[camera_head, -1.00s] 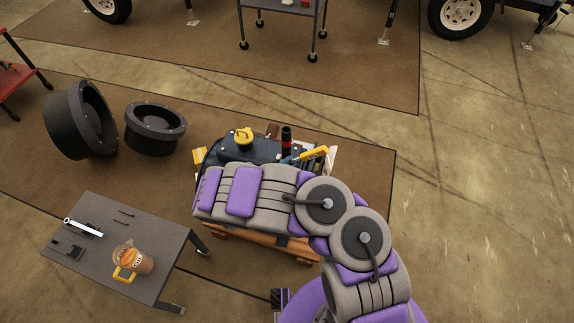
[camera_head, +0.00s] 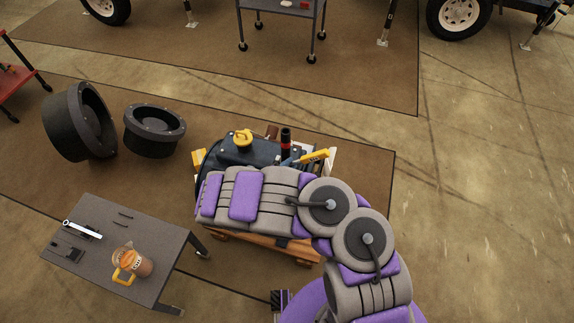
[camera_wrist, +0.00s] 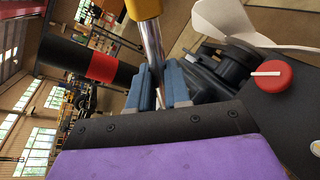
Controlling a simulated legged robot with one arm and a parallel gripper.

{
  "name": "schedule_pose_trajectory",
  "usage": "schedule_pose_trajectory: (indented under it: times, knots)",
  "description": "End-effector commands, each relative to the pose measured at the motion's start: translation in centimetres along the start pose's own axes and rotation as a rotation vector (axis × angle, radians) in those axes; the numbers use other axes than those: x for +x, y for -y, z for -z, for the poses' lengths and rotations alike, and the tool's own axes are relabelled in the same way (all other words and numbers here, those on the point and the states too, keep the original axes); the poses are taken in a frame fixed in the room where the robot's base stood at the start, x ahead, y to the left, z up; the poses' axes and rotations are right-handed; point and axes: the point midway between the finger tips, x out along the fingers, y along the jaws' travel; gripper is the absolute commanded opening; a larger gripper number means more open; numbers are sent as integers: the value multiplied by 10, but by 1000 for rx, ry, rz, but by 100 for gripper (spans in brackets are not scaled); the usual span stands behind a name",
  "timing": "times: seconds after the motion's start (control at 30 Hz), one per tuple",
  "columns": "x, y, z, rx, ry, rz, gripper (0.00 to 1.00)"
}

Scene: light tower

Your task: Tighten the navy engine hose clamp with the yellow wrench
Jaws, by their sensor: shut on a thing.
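The yellow wrench (camera_head: 315,157) shows its yellow handle at the right end of the engine in the head view. In the wrist view its handle (camera_wrist: 143,8) is at the top edge, and its silver shaft runs down between my gripper's blue fingers (camera_wrist: 160,88). My gripper is shut on the shaft. The wrench's far end is hidden behind the fingers. The navy engine (camera_head: 232,153) has a yellow cap on top and is partly covered by my arm. A black hose-like tube (camera_head: 286,138) with a red band stands by the wrench. I cannot make out the clamp.
In the wrist view a red knob (camera_wrist: 270,75) with a white mark and black fittings sit right of my fingers. A grey table (camera_head: 165,243) at lower left holds a jug (camera_head: 133,263) and a silver tool. The floor at right is clear.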

Motion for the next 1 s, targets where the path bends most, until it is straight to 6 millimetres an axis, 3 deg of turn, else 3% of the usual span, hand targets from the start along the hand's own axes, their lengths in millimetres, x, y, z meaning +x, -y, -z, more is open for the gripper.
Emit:
schedule_pose_trajectory:
  times: [1.0]
  knots:
    - [9,13,-3,184,-67,-17,0]
